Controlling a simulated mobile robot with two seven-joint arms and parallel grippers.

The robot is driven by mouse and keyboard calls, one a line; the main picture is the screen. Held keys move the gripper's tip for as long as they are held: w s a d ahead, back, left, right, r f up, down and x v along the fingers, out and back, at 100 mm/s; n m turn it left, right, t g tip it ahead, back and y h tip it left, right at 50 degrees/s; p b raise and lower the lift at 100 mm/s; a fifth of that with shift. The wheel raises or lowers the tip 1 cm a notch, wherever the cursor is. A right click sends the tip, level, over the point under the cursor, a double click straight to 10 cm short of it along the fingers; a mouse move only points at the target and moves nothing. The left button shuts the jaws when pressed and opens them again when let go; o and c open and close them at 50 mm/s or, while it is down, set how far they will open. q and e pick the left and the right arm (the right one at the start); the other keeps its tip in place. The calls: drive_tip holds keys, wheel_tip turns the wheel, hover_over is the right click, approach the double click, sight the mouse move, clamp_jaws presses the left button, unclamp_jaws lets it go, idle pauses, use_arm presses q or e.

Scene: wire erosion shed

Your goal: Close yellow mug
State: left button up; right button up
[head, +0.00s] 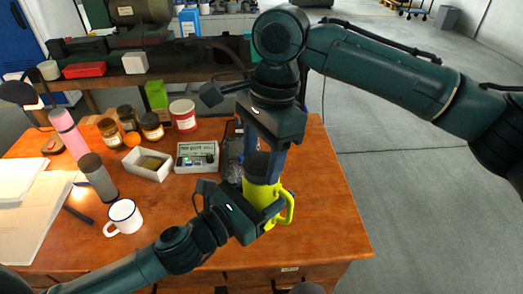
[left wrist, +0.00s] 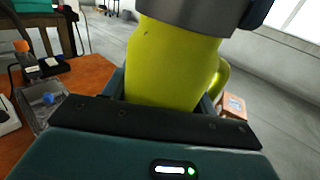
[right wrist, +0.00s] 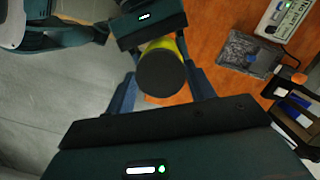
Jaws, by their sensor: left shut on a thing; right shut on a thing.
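The yellow mug (head: 262,198) is upright near the right part of the wooden table, its handle to the right in the head view. My left gripper (head: 252,212) is shut around the mug's body; the left wrist view shows the yellow side (left wrist: 172,65) between its fingers. A dark round lid (head: 258,164) sits at the mug's top. My right gripper (head: 264,158) comes down from above and is shut on the lid. The right wrist view shows the lid (right wrist: 161,73) from above, covering the mug's opening. Whether it is fully seated cannot be told.
A white enamel mug (head: 123,217), a grey bottle (head: 97,178) and a pink bottle (head: 69,132) stand on the left of the table (head: 325,220). An open white box (head: 148,166) and several jars stand behind. The table's right front is clear.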

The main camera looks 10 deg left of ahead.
drive_tip(key=m+t, duration=0.1)
drive_tip(key=m, duration=0.5)
drive_tip(key=o, duration=1)
drive_tip(key=shift+r, duration=2.25)
drive_tip(key=shift+c, duration=0.6)
